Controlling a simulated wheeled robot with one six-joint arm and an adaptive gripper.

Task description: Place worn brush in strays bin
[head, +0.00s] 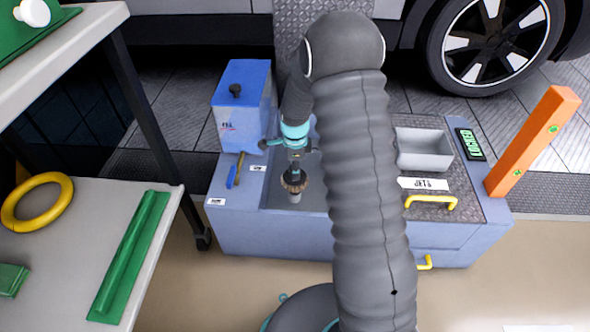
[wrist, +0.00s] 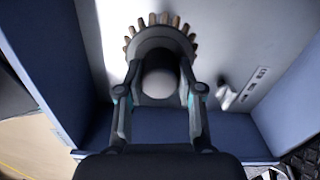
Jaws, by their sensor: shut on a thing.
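The worn brush is round, with a dark hub and brown bristles. In the head view the brush (head: 294,182) hangs below my gripper (head: 295,158), over the sunken bay on the left of the blue-grey bench (head: 270,232). In the wrist view the brush (wrist: 160,36) is between the two fingers of my gripper (wrist: 160,92), which are shut on its grey round stem. A pale cylinder shows just below the brush in the head view; I cannot tell whether they touch. An open grey bin (head: 424,150) is on the bench's right; I see no strays label on it.
A blue tank (head: 240,105) with a black cap stands at the bench's back left. Small blue and yellow tools (head: 235,172) lie before it. An orange post (head: 533,142) rises at the right. A yellow handle (head: 431,202) is in front of the bin. My arm hides the bench's middle.

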